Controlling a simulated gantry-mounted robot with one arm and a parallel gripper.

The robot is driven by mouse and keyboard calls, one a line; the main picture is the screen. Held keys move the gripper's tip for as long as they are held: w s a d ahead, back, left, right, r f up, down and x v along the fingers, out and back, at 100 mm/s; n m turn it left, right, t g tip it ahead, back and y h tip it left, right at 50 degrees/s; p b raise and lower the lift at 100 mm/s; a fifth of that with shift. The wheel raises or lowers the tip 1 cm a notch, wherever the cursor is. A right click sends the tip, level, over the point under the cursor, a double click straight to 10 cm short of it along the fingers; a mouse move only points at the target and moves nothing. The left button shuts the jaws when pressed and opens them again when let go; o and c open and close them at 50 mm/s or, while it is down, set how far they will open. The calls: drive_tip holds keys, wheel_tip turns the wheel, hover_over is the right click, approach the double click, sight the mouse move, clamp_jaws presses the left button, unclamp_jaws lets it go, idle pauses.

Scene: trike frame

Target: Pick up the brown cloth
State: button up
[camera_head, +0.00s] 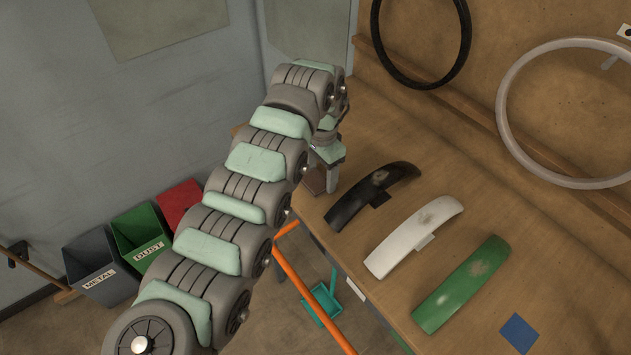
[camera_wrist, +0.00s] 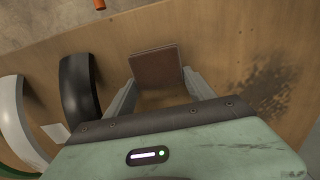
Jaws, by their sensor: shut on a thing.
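The brown cloth (camera_wrist: 158,68) is a small, flat, dark brown square. It stands between the two fingertips of my gripper (camera_wrist: 161,82) in the wrist view, over the wooden bench. My gripper is shut on it. In the head view my gripper (camera_head: 326,182) is at the bench's left end, left of the black fender, and part of the brown cloth (camera_head: 313,181) shows beside the fingers. A shadow lies under the cloth in the wrist view; I cannot tell whether its lower edge touches the bench.
Black (camera_head: 372,195), white (camera_head: 414,236) and green (camera_head: 462,284) curved fenders lie on the wooden bench (camera_head: 455,175). A blue square (camera_head: 519,333) lies near the front. An orange pole (camera_head: 305,287) stands by the bench edge. Bins (camera_head: 140,233) stand on the floor at left.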

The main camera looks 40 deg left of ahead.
drive_tip(key=shift+c, duration=0.7)
drive_tip(key=shift+r, duration=0.45)
wheel_tip(320, 180, up, 11)
drive_tip(key=b, duration=0.3)
wheel_tip(320, 180, up, 7)
drive_tip(key=p, duration=0.4)
hover_over(321, 176)
drive_tip(key=shift+r+p, duration=0.6)
drive_tip(key=shift+p, duration=0.35)
